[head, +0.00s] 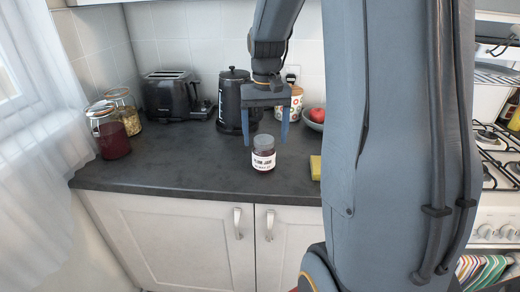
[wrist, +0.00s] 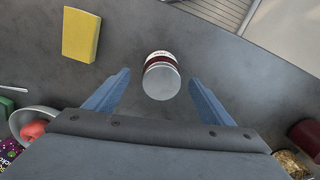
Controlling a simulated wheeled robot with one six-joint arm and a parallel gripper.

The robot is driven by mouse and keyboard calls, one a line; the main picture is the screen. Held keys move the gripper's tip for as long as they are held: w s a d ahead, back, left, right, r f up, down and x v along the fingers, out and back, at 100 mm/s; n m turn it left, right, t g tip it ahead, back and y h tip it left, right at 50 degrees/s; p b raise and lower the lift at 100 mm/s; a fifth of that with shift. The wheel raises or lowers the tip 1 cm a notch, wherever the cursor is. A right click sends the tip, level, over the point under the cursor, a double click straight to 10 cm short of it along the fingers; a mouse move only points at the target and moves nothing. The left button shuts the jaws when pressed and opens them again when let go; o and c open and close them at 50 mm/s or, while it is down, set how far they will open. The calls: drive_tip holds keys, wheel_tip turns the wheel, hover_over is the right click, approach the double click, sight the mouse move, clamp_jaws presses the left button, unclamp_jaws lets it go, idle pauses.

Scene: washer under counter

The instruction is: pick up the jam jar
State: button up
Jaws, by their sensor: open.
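The jam jar (head: 264,156) stands upright on the dark counter near its front edge, with a grey lid, a white label and dark red contents. My gripper (head: 265,140) is open, with its blue fingers pointing down just above and behind the jar. In the wrist view the jar (wrist: 161,76) shows its lid and part of its label, and it lies ahead of and between the two fingertips of my gripper (wrist: 160,82). The fingers do not appear to touch it.
A yellow sponge (wrist: 81,35) lies on the counter to one side. A black toaster (head: 170,94), a dark kettle (head: 232,98), glass jars (head: 110,133) and a bowl with red fruit (head: 316,115) stand further back. The counter left of the jam jar is clear.

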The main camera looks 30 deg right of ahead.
sight(264, 152)
drive_tip(key=shift+s+d+f, duration=0.1)
drive_tip(key=shift+d+f, duration=0.05)
drive_tip(key=shift+f, duration=0.7)
drive_tip(key=shift+f+p, duration=0.9)
drive_tip(key=shift+f, duration=1.35)
drive_tip(key=shift+w+a, duration=0.2)
drive_tip(key=shift+a, duration=0.05)
drive_tip(key=c, duration=1.6)
